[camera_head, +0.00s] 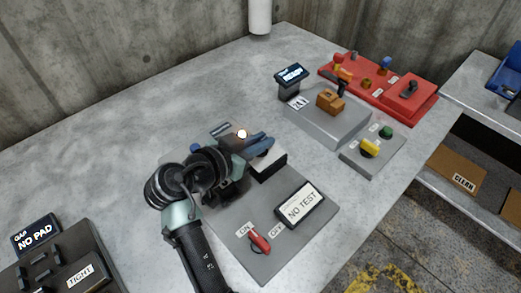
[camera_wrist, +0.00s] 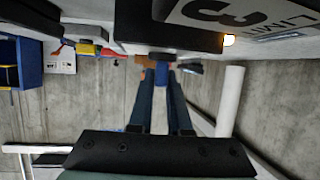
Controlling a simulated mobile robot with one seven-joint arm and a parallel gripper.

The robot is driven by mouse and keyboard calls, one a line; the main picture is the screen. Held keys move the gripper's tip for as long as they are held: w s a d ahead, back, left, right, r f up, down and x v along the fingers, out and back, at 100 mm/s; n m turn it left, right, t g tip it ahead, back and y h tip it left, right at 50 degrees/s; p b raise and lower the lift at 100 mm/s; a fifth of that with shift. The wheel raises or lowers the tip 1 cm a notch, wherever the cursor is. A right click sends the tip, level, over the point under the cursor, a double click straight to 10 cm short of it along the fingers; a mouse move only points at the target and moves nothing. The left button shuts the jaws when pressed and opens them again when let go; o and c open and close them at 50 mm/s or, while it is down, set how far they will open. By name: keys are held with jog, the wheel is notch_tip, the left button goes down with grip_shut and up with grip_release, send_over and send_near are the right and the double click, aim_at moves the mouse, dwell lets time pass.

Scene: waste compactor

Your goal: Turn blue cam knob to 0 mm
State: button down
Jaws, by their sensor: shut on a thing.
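The blue cam knob (camera_wrist: 162,73) shows in the wrist view under a dark block, between the tips of my gripper's two long dark-blue fingers. My gripper (camera_wrist: 163,78) is shut on the knob. In the head view my gripper (camera_head: 262,143) reaches over the grey plate (camera_head: 235,215) from the left, at a black-and-white block (camera_head: 270,163). The knob's pointer and any mm scale cannot be made out; the fingers and arm hide that area in the head view.
A red ON/OFF lever (camera_head: 260,240) and a "NO TEST" display (camera_head: 301,205) are on the plate. Further right stand a grey box with a yellow knob (camera_head: 369,148), a "READY" display (camera_head: 290,74) and a red panel (camera_head: 400,102). A "NO PAD" display (camera_head: 36,235) is at lower left.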

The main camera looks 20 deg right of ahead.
jog(key=shift+f+m+g+h+b, duration=0.1)
jog(key=shift+m+g+h+b, duration=0.2)
jog(key=shift+m+g+b, duration=0.45)
jog(key=shift+g, duration=0.25)
jog(key=c, duration=0.9)
grip_release()
jog(key=shift+o, duration=0.2)
jog(key=v, duration=1.3)
